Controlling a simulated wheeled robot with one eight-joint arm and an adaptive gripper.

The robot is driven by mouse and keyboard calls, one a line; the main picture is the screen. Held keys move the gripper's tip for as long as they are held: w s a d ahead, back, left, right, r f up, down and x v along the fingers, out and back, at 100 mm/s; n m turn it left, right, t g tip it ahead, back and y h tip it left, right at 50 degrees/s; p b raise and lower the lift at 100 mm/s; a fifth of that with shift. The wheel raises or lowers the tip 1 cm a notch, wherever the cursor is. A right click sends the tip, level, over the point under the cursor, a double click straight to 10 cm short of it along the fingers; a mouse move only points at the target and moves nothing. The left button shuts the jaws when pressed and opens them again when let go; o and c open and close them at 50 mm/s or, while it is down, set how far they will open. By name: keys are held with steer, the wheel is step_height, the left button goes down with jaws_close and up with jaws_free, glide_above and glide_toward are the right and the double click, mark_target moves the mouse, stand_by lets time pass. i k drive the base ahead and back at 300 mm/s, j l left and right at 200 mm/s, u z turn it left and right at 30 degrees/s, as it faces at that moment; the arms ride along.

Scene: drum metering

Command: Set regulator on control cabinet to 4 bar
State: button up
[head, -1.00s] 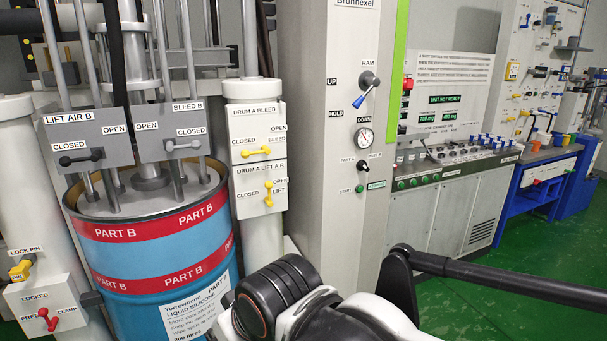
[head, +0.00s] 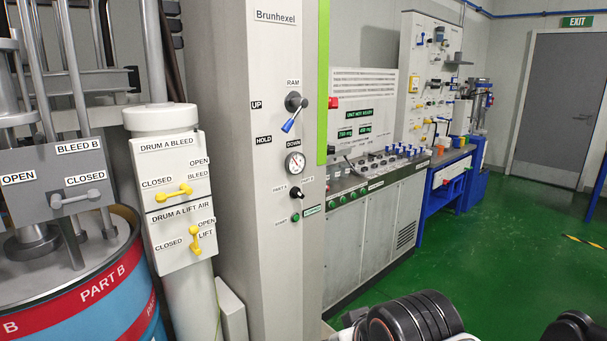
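A tall light-grey cabinet marked Brunhexel (head: 277,70) stands left of the middle in the head view. It has a RAM lever (head: 292,111) with a blue handle, near the labels UP, HOLD and DOWN. A round white gauge (head: 295,163) sits below the lever; its reading is too small to tell. A small black knob (head: 297,192) by the PART A label is below the gauge. I cannot tell which part is the regulator. Parts of my arm show at the bottom edge, but my gripper is not in view.
A blue-and-red PART B drum (head: 95,300) and a white post with yellow valves (head: 182,215) stand at left. A console (head: 375,215) and a blue bench (head: 445,190) line the wall beyond the cabinet. Green floor (head: 480,260) is open at right, before a grey door (head: 560,110).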

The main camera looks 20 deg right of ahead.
mark_target(331, 150)
steer(key=i+l+u, duration=0.1)
steer(key=l, duration=1)
steer(key=l+u, duration=0.15)
steer(key=l, duration=0.95)
steer(key=i, duration=0.05)
